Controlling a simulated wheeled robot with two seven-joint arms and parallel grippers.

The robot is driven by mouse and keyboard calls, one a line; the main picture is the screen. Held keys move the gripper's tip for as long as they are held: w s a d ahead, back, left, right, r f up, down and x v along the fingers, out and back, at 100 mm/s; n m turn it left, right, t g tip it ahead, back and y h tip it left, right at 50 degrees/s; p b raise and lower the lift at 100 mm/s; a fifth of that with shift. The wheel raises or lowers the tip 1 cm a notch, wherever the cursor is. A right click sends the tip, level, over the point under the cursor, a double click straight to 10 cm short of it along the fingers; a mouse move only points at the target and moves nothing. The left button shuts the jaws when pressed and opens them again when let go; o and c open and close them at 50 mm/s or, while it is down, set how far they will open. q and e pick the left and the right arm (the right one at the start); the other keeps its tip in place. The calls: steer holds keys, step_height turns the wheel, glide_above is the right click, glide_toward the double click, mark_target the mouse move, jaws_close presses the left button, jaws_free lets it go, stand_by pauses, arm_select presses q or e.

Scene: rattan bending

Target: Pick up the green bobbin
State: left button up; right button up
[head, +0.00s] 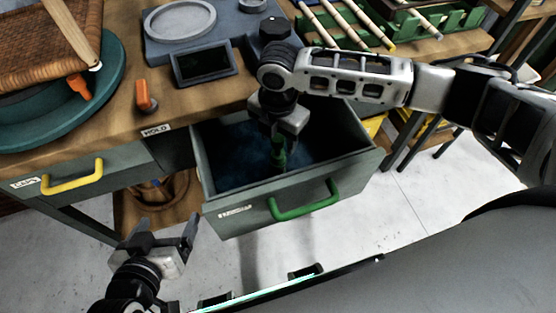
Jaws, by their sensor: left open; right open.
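The green bobbin (279,145) stands inside the open grey drawer (222,200), which has a green handle. My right gripper (277,138) reaches down into the drawer from above, right at the bobbin. Its jaws are open, and they partly hide the bobbin's upper part. I cannot tell whether the fingers touch the bobbin. My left gripper (166,226) is open and empty, low in front of the workbench, to the left of the drawer and apart from it.
The wooden workbench (120,120) carries a grey device (205,65), an orange clamp (146,97) and a woven rattan piece (40,45) on a teal disc. A closed drawer with a yellow handle (72,178) is at left. Rods lie in a green rack (450,45) at the back right.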

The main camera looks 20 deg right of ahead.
steer(key=shift+f, duration=0.55)
jaws_close()
